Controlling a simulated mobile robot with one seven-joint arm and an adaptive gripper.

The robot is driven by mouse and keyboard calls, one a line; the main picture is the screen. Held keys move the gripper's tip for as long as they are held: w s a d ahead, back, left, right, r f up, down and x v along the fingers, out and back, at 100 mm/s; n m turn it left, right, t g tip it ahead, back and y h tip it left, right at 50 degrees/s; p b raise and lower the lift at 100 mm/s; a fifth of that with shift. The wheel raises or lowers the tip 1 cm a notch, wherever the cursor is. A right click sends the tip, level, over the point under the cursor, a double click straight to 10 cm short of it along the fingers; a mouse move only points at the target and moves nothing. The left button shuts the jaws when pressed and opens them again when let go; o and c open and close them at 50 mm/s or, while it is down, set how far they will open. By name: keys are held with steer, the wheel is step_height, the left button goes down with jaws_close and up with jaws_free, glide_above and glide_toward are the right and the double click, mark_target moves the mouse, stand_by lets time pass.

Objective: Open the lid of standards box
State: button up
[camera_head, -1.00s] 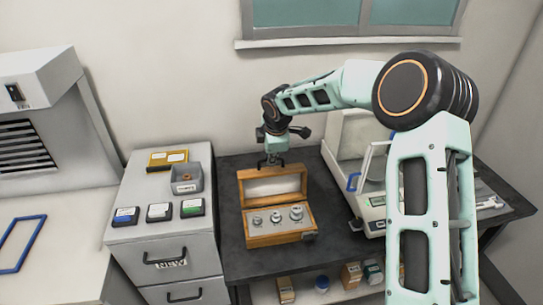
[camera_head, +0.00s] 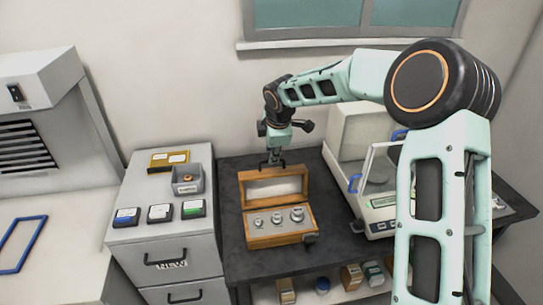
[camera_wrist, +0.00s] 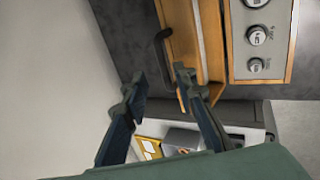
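The wooden standards box (camera_head: 281,238) stands on the dark table in the head view, with its lid (camera_head: 275,187) raised at the back and the pale lining facing forward. Metal weights (camera_head: 297,214) sit in its base. My gripper (camera_head: 273,163) points down at the lid's top edge. In the wrist view my gripper (camera_wrist: 159,73) has its two fingers spread apart with nothing held between them. A dark handle (camera_wrist: 163,47) on the lid lies just beyond the fingertips. The wrist view also shows weights (camera_wrist: 257,35) in the box. Whether a finger touches the lid I cannot tell.
A balance with a glass shield (camera_head: 378,180) stands right of the box. A grey drawer cabinet (camera_head: 160,235) at left bears a small grey bin (camera_head: 187,187) and several flat cases. Bare dark tabletop (camera_head: 229,210) shows left of the box.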

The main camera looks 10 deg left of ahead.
steer(key=v, duration=0.9)
